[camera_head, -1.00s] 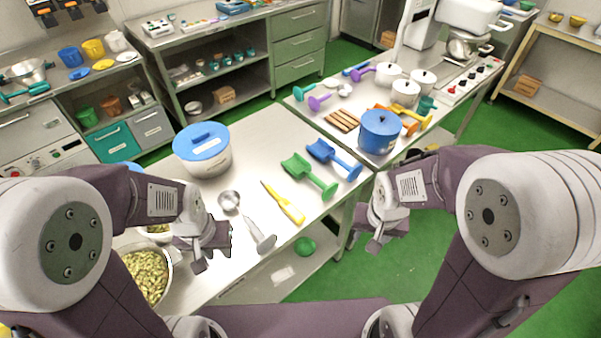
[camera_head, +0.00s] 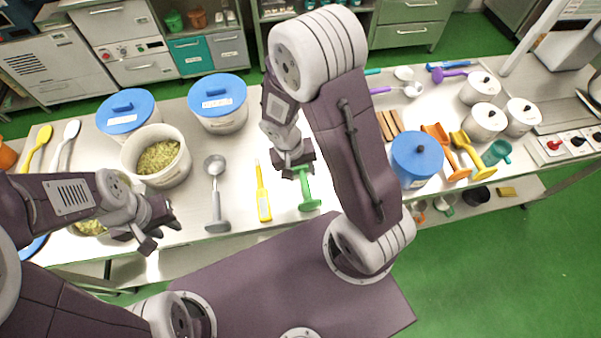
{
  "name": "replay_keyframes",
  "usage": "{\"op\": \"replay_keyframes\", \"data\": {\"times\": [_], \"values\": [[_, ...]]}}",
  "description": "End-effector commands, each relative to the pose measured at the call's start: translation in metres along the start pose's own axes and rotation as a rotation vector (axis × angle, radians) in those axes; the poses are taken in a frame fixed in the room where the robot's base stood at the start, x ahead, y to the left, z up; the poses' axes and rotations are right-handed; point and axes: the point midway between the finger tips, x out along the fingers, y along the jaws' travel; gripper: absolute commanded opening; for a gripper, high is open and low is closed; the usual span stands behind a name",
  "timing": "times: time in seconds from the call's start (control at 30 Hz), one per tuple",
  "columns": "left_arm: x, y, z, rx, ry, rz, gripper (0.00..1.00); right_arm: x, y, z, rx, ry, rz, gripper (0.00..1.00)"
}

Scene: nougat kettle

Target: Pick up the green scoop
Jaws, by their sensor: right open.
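The green scoop (camera_head: 308,191) lies on the near steel table, its handle pointing toward the front edge. Its scoop end is hidden behind my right gripper and arm. My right gripper (camera_head: 297,172) is open, right at the upper part of the green handle. I cannot tell whether it touches the scoop or hovers just above it. My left gripper (camera_head: 160,234) is at the front edge of the table at left, well away from the scoop. Its fingers look apart and nothing shows between them.
A yellow utensil (camera_head: 263,192) and a grey scoop (camera_head: 215,192) lie left of the green scoop. A nougat-filled pot (camera_head: 183,163) and blue-lidded pots (camera_head: 219,114) stand further left.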

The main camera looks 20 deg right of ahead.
Motion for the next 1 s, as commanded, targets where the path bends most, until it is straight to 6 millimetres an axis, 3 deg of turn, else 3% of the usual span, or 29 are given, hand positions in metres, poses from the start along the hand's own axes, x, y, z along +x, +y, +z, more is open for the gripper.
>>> {"op": "replay_keyframes", "data": {"times": [0.17,0.4,0.57,0.8,1.0], "values": [[-0.002,0.000,-0.001,0.000,0.001,0.000,0.30,0.003,-0.002,0.005,-0.015,-0.013,0.007,0.48],[0.006,0.000,0.000,0.000,0.001,0.000,0.30,0.038,-0.001,0.006,-0.014,-0.016,0.008,0.48],[0.006,0.000,0.000,0.000,0.001,0.000,0.30,0.042,-0.001,0.005,-0.014,-0.013,0.006,0.48],[0.023,0.000,0.002,0.000,0.001,0.000,0.30,0.086,-0.002,0.004,-0.014,-0.015,0.007,0.48],[0.025,0.000,0.002,0.000,0.001,0.000,0.30,0.093,-0.002,0.003,-0.012,-0.013,0.005,0.48]]}}
